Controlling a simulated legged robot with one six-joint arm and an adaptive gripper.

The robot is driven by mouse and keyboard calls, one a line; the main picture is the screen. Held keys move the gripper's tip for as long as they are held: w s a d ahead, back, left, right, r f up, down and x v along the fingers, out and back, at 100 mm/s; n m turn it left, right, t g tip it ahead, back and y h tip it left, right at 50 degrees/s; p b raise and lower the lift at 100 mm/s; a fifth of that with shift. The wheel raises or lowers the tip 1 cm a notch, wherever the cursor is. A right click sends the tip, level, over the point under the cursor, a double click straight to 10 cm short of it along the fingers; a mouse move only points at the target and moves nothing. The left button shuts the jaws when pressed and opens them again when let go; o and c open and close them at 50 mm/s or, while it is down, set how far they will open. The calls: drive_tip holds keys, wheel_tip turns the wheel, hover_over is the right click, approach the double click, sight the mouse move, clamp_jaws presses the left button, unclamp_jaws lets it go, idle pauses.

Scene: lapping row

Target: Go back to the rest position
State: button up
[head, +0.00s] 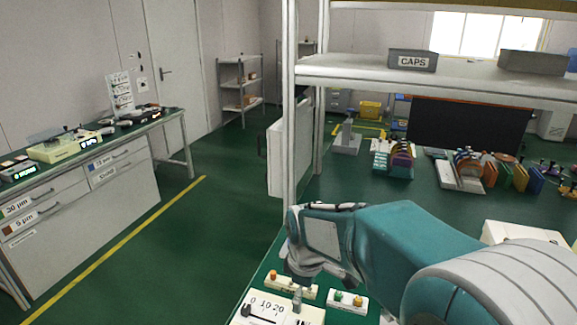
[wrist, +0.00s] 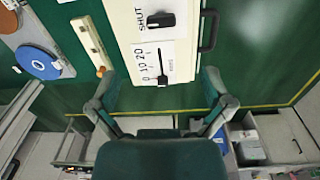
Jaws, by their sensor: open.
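My gripper (wrist: 161,78) is open and empty in the wrist view, its two fingers spread to left and right. Between and beyond them is a white panel box (wrist: 120,22) with a black knob marked SHUT and a 0 10 20 scale with a black pointer. In the head view my teal arm reaches in from the lower right. My gripper (head: 302,262) hangs over the green bench at its end, above the white box with the scale (head: 262,310). Its fingertips are hard to make out there. I cannot tell the gap to the box.
Small blocks with orange and green knobs (head: 347,300) lie beside the box. A shelf post (head: 291,120) and a shelf (head: 440,77) with a CAPS bin (head: 412,60) stand close behind my arm. A drawer bench (head: 85,215) is at left, with open floor (head: 190,240) between.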

drive_tip(key=s+d+r+m+t, duration=0.2)
drive_tip(key=s+d+r+m, duration=0.3)
drive_tip(key=s, duration=0.4)
drive_tip(key=s+d+r+m+t, duration=0.3)
drive_tip(key=s+d+r+m, duration=0.2)
drive_tip(key=s+m, duration=0.3)
drive_tip(key=shift+s+d, duration=0.75)
drive_tip(key=shift+d, duration=0.1)
